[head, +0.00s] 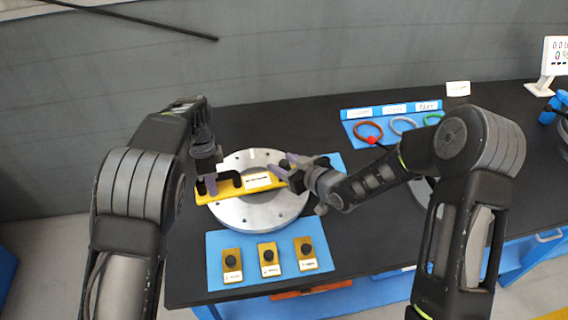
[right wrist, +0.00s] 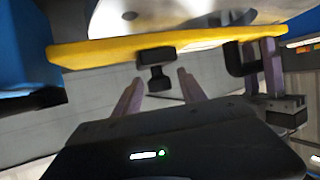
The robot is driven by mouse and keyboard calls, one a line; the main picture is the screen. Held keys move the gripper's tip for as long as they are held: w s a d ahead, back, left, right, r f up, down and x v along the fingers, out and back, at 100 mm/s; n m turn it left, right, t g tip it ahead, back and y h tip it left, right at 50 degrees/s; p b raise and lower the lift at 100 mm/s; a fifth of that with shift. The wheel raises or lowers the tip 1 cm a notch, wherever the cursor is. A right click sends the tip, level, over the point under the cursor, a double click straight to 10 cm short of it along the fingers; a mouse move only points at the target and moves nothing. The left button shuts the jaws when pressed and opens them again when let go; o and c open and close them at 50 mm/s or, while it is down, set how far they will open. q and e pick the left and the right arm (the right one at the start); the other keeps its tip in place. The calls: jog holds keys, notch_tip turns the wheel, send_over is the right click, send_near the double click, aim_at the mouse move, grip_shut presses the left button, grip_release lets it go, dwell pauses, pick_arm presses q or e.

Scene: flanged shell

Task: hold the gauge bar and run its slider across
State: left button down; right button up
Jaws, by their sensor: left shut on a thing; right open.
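The yellow gauge bar (head: 208,194) lies across the silver flanged disc (head: 248,214) in the head view. It has a black handle near its left end and a white label. My left gripper (head: 210,186) is shut on the bar's black handle; in the right wrist view the handle (right wrist: 234,60) and the left fingers show at the right. My right gripper (head: 282,168) is open at the bar's right part. In the right wrist view the black slider knob (right wrist: 159,80) sticks out from the yellow bar (right wrist: 110,47), between the tips of my open right fingers (right wrist: 160,76). Contact cannot be told.
A blue mat (head: 220,280) with three yellow blocks with black knobs lies in front of the disc. A blue ring board (head: 356,115) with coloured rings is behind, to the right. A display (head: 555,58) stands far right. Black tabletop is clear behind the disc.

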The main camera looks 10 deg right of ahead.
jog(key=shift+c, duration=0.6)
grip_shut()
dwell(0.8)
